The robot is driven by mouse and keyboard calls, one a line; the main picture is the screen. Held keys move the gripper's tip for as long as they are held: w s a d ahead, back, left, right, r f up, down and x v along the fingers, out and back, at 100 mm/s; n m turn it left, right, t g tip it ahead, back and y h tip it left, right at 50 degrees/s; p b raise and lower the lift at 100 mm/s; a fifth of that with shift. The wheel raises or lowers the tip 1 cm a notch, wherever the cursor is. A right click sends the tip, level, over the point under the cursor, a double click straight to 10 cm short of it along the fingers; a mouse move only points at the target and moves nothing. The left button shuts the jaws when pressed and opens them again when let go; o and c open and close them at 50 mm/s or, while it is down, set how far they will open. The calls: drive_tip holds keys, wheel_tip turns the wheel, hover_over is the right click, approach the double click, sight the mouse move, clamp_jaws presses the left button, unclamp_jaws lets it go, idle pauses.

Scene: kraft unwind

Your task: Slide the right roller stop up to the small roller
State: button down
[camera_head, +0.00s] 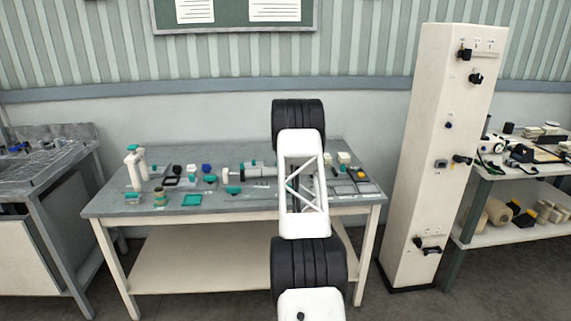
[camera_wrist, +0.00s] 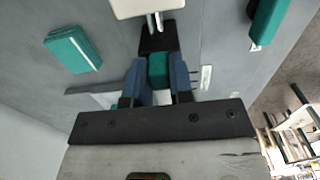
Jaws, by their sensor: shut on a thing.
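In the wrist view my gripper (camera_wrist: 158,92) has its two blue fingers closed on a teal block, which I take for the right roller stop (camera_wrist: 158,70). A black part (camera_wrist: 157,42) lies just beyond the teal block, in line with it. A white piece with a short metal pin (camera_wrist: 137,8) is at the top edge and may be the small roller; it is cut off by the frame. Whether the white piece touches the black part is hard to tell. In the head view my arm hides the gripper and the stop.
The grey worktable (camera_head: 235,212) holds several small parts, among them a teal block (camera_head: 192,200) and a grey cylinder (camera_head: 262,170) beside my arm. In the wrist view, teal pieces lie left (camera_wrist: 73,50) and upper right (camera_wrist: 268,20). A white column (camera_head: 435,160) stands right of the table.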

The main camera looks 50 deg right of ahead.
drive_tip(key=shift+w+a, duration=0.95)
drive_tip(key=c, duration=1)
unclamp_jaws()
drive_tip(key=shift+r, duration=0.1)
wheel_tip(320, 180, up, 8)
drive_tip(key=shift+f, duration=0.2)
